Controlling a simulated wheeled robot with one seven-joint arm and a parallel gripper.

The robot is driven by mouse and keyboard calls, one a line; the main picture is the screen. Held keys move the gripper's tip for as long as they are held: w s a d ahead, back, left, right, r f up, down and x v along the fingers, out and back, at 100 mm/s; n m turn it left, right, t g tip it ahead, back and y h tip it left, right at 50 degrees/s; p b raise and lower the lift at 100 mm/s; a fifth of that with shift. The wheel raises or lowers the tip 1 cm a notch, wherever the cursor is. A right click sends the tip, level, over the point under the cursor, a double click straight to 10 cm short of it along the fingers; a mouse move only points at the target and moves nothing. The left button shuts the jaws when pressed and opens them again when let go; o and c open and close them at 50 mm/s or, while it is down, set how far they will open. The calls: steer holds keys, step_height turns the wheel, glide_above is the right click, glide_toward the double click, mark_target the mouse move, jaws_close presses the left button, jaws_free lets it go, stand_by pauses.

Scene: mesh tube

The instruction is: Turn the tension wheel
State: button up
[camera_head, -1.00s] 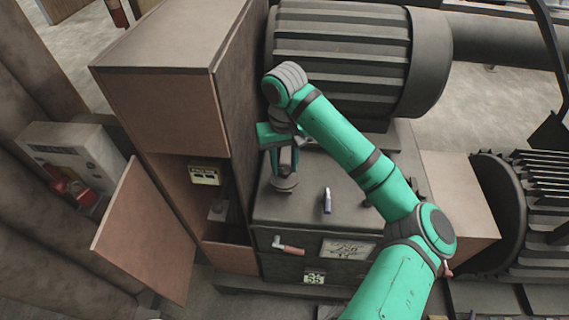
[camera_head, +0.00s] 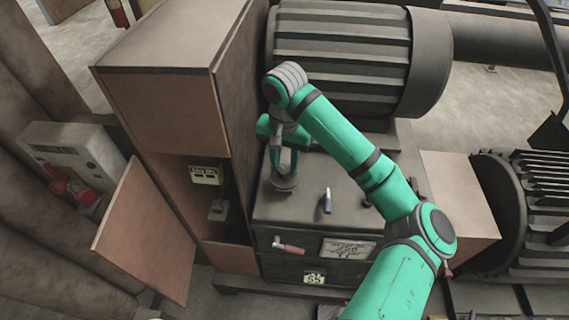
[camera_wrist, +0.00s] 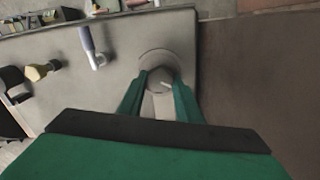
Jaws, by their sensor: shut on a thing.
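The tension wheel (camera_head: 284,185) is a small grey round knob on a disc, on top of the dark metal box below the large ribbed motor. In the wrist view the wheel (camera_wrist: 161,80) lies between the fingertips and has a light mark on it. My gripper (camera_head: 283,172) points down at the wheel from above. In the wrist view my gripper (camera_wrist: 160,85) has its two green fingers shut on the wheel, one on each side. Part of the wheel is hidden by the fingers in the head view.
A lever with a pale blue-grey handle (camera_head: 327,201) stands on the box top (camera_head: 345,185) to the right of the wheel. A red-tipped handle (camera_head: 289,247) is on the front face. A tall brown cabinet (camera_head: 165,115) with an open door (camera_head: 147,232) stands close on the left.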

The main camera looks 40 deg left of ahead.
mark_target(285, 168)
steer(key=shift+w, duration=0.1)
steer(key=o, duration=1)
steer(key=shift+o, duration=0.2)
step_height(285, 168, up, 11)
steer(key=shift+f, duration=0.15)
stand_by(0.3)
